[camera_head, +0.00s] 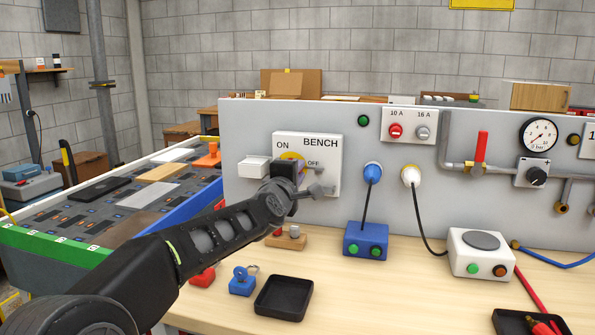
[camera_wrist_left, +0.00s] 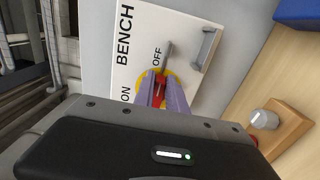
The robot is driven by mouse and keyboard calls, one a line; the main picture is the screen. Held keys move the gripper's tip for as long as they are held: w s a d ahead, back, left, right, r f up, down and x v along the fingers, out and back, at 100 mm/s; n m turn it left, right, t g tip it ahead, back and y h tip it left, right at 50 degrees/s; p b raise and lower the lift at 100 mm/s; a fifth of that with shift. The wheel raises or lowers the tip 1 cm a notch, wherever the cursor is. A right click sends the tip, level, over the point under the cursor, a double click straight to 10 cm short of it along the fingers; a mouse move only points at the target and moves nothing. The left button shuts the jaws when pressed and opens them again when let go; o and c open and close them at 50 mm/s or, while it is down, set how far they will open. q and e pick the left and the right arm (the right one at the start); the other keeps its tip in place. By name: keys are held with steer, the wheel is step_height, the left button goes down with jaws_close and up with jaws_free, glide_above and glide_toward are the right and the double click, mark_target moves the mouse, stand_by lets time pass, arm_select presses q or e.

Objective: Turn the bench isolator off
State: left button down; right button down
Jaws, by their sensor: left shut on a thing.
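The bench isolator is a white panel (camera_head: 328,152) marked BENCH, ON and OFF, with a yellow disc (camera_head: 292,156) and a red handle. In the left wrist view the red handle (camera_wrist_left: 158,90) sits between the two fingers of my left gripper (camera_wrist_left: 163,92), which is shut on it. The handle's exact angle is hard to tell because the fingers cover most of it. In the head view my left gripper (camera_head: 290,172) covers the handle. A grey hasp (camera_wrist_left: 207,48) and a thin grey bar (camera_wrist_left: 166,57) stand out near OFF. My right gripper is not in view.
On the wooden bench stand a red padlock (camera_head: 203,277), a blue padlock (camera_head: 242,281) and a black tray (camera_head: 283,297). A blue button box (camera_head: 366,240) and a white one (camera_head: 482,253) stand to the right. A white box (camera_head: 254,167) is beside the isolator.

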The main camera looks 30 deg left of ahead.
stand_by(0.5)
arm_select(q)
steer(key=c, duration=1.4)
jaws_free()
steer(key=shift+o, duration=0.2)
steer(key=v, duration=0.7)
steer(key=shift+s+d, duration=0.2)
steer(key=shift+s, duration=0.15)
steer(key=shift+f, duration=0.1)
